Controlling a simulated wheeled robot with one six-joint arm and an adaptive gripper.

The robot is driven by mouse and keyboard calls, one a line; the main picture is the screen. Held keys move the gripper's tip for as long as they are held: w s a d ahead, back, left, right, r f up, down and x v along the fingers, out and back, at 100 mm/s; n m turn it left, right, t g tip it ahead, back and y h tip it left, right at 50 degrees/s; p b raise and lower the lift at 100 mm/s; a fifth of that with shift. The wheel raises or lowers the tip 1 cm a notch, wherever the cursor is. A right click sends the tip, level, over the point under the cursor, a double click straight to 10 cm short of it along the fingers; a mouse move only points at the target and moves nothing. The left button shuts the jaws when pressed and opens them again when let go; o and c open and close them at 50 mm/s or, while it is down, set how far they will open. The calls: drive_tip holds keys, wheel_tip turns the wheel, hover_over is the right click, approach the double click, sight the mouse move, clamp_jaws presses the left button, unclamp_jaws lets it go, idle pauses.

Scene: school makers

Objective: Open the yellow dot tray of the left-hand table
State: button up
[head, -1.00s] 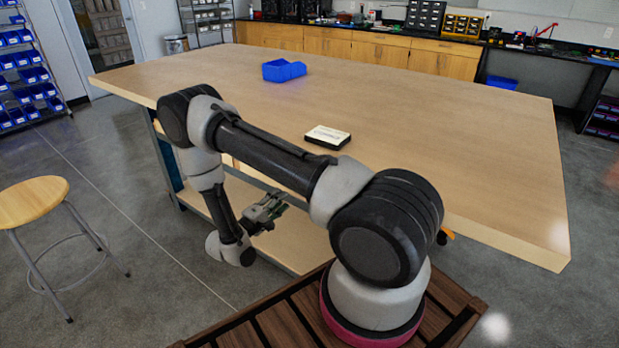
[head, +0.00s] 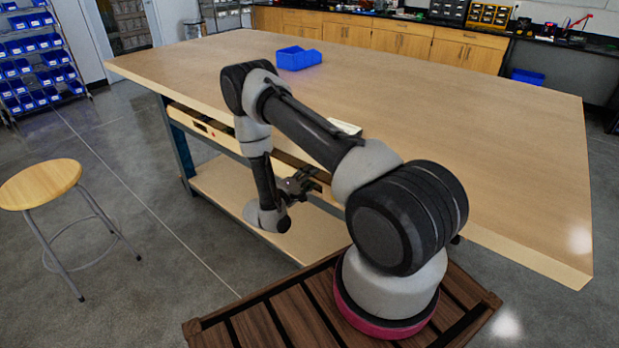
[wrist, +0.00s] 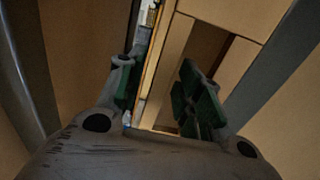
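The big wooden table (head: 470,130) has pale wooden trays under its top. One tray front (head: 207,131) at the left shows a dark slot and a small red dot. Another tray front (head: 325,194) is partly hidden behind my arm and gripper. I cannot make out a yellow dot. My gripper (head: 303,182) is beside this second tray, below the tabletop edge. In the wrist view my gripper (wrist: 160,92) is open, with its green-padded fingers apart. A pale wooden edge (wrist: 158,65) shows between and beyond them; I cannot tell whether they touch it.
A lower shelf (head: 222,190) runs under the table. A blue bin (head: 297,60) and a partly hidden white-topped box (head: 347,127) rest on the tabletop. A stool (head: 40,184) stands at the left, with clear floor between it and the table. Blue-bin shelving is at the far left.

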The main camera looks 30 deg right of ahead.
drive_tip(key=shift+c, duration=0.4)
clamp_jaws()
